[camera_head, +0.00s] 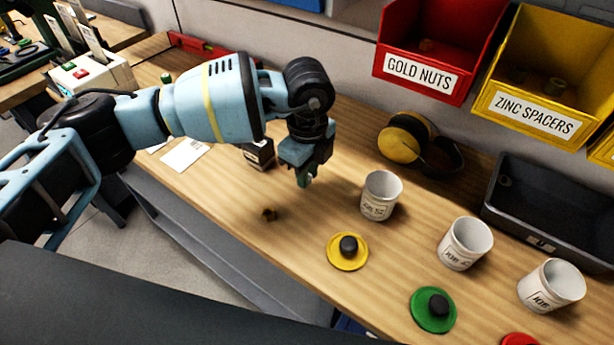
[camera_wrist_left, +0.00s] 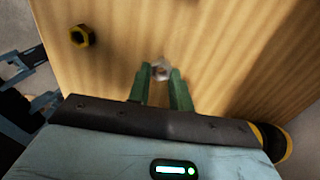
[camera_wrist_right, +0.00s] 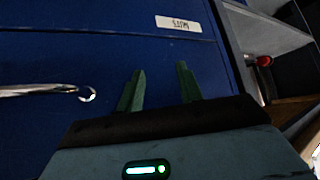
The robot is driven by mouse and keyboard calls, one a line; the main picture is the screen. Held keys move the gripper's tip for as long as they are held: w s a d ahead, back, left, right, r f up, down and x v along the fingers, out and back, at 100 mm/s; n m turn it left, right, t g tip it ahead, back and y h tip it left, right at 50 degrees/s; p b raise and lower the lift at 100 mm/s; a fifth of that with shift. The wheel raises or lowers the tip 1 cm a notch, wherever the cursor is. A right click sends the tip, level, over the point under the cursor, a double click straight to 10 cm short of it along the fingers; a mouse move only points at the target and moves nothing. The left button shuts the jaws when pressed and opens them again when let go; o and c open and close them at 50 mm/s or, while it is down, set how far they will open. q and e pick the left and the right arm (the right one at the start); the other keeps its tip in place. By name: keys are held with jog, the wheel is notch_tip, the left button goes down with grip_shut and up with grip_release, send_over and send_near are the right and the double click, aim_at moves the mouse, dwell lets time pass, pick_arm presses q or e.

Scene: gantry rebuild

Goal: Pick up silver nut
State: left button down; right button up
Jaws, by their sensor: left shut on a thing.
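The silver nut (camera_wrist_left: 160,71) is between the tips of my left gripper (camera_wrist_left: 160,78) in the left wrist view. The two green fingers are shut on it. In the head view my left gripper (camera_head: 304,178) points down over the wooden bench, left of the nearest white cup, and the silver nut cannot be made out there. A gold nut (camera_head: 269,214) lies on the bench apart from the gripper; it also shows in the left wrist view (camera_wrist_left: 82,36). My right gripper (camera_wrist_right: 160,80) has its fingers apart and empty in front of a blue drawer front.
White cups (camera_head: 381,196) and round lids, yellow (camera_head: 348,259) and green (camera_head: 420,308), stand on the bench (camera_head: 300,245). Yellow earmuffs (camera_head: 401,143), a grey tray (camera_head: 490,207) and a red bin (camera_head: 390,60) are behind. The blue drawer (camera_wrist_right: 80,45) has a metal handle (camera_wrist_right: 40,90).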

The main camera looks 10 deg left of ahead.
pick_arm(q)
notch_tip(320, 180, up, 8)
jog(key=shift+r, duration=0.1)
